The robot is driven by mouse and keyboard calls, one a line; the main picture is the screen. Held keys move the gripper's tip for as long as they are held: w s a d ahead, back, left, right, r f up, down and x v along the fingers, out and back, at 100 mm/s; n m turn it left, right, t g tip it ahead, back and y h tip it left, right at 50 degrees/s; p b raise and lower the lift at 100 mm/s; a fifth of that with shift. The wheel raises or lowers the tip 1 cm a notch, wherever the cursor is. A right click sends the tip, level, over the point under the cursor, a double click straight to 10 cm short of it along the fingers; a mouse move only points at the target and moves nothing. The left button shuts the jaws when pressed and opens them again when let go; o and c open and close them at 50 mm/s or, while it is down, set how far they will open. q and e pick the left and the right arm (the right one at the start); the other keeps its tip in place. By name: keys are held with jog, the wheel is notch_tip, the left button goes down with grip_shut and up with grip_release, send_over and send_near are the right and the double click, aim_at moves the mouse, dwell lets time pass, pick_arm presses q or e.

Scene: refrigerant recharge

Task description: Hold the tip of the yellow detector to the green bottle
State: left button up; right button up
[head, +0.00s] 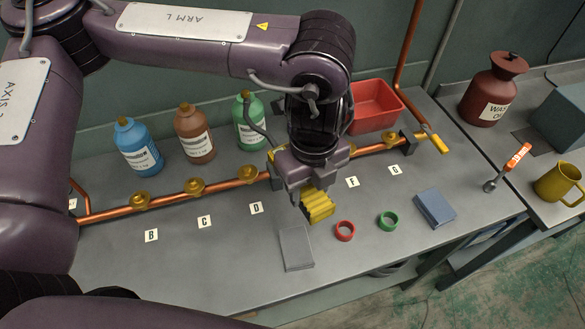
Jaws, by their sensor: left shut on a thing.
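The yellow detector (318,205) is held in my left gripper (304,184), which is shut on it above the bench; its ribbed yellow body sticks out below the jaws. A thin dark curved stem rises from beside the gripper and passes in front of the green bottle (249,128), ending near its neck. It looks like the detector's probe; I cannot tell whether its end touches the bottle or is only in front of it. The green bottle stands upright behind the copper pipe, left of my wrist. My right gripper is not in view.
A blue bottle (138,150) and a brown bottle (194,136) stand left of the green one. The copper pipe (222,184) with brass fittings crosses the bench. A red bin (375,107) is behind my wrist. Red tape (345,231) and green tape (388,221) lie in front.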

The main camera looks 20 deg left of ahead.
aim_at(324, 208)
pick_arm(q)
jog(key=shift+r, duration=0.1)
dwell(0.3)
jog(key=shift+s+d+r+p, duration=0.2)
jog(key=shift+s+p, duration=0.05)
jog(key=shift+p, duration=0.05)
jog(key=s, duration=0.1)
jog(key=s+d+r+p, duration=0.2)
jog(key=shift+s+d, duration=0.25)
jog(key=shift+s, duration=0.15)
jog(key=shift+s+d+r+p, duration=0.15)
jog(key=shift+s+d+p, duration=0.15)
jog(key=shift+s+p, duration=0.1)
